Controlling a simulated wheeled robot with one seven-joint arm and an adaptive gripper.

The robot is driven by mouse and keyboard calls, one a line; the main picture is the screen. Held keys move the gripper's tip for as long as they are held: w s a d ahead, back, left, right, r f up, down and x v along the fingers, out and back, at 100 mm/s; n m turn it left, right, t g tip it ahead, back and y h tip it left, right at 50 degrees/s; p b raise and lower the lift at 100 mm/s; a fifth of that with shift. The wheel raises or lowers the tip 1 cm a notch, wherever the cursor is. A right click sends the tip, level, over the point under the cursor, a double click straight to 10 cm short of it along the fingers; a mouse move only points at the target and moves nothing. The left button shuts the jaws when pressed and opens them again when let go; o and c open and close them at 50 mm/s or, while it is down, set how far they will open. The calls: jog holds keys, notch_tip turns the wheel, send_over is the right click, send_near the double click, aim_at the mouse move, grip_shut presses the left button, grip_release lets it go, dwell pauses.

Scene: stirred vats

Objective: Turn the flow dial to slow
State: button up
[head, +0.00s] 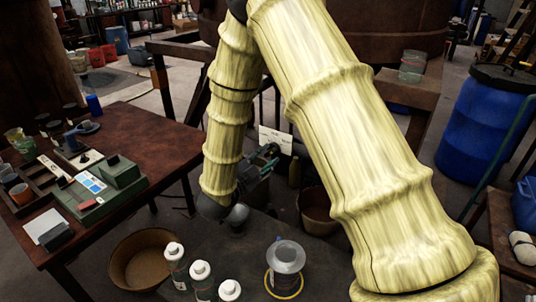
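My gripper (268,153) is small and dark in the middle of the head view, at the end of my pale yellow sleeved arm. It points away from me, close to a white card (275,138) with small dark print below the big vat (385,45). Whether its fingers touch anything, or are open or shut, I cannot tell. I cannot make out the flow dial; my arm covers much of the area around the gripper and the vat's front.
A brown table (150,140) at left holds a green box (100,185) and several small items. White-capped bottles (200,270), a metal can (285,258) and a brown bowl (140,262) stand in front. A blue barrel (485,120) is at right.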

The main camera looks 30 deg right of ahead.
jog(key=shift+x, duration=1.25)
jog(key=shift+a, duration=0.1)
grip_shut()
